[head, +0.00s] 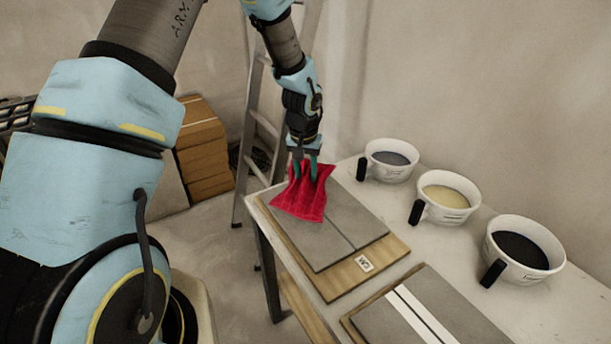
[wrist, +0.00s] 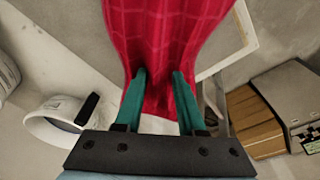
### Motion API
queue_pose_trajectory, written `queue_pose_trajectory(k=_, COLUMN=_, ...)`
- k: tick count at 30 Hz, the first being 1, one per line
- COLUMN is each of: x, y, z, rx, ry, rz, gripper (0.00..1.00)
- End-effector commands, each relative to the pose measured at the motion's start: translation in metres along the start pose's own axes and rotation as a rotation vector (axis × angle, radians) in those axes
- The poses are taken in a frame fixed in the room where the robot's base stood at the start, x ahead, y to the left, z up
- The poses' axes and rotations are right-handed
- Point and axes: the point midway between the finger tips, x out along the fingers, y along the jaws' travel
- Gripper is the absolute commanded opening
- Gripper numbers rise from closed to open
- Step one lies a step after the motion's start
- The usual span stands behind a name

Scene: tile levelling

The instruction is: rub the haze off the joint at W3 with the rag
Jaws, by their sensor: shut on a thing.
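My gripper (head: 309,170) is shut on a red rag (head: 302,197), which hangs below the fingers over the far end of the far tiled board. In the wrist view the green fingers (wrist: 158,82) pinch the rag (wrist: 165,35). I cannot tell whether the rag touches the tile. The far board (head: 340,288) carries grey tiles with a thin dark joint (head: 341,233) between them; the rag covers its far part. A small white label (head: 365,264) sits on this board's wooden edge; its mark is hard to read and may be W3. No haze is clear on the visible joint.
A second tiled board (head: 398,312) with a wide pale stripe lies nearer on the white table (head: 335,165). Three white tubs with black handles, holding grey (head: 391,158), cream (head: 446,196) and black (head: 520,249) contents, line the right side. A stepladder (head: 247,150) and stacked boxes (head: 203,150) stand behind.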

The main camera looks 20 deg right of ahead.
Motion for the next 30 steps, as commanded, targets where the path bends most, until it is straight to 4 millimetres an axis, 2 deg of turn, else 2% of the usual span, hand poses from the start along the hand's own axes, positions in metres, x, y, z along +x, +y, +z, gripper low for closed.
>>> queue_pose_trajectory(k=1, x=-0.008, y=0.001, z=-0.002, rx=0.001, ry=0.002, rz=0.000, gripper=0.00)
queue_pose_trajectory(k=15, x=-0.043, y=0.002, z=-0.012, rx=0.000, ry=0.002, rz=0.001, gripper=0.00)
queue_pose_trajectory(k=27, x=-0.045, y=0.002, z=-0.013, rx=0.000, ry=0.002, rz=0.001, gripper=0.00)
queue_pose_trajectory(k=30, x=-0.042, y=-0.005, z=-0.011, rx=-0.010, ry=0.001, rz=-0.002, gripper=0.00)
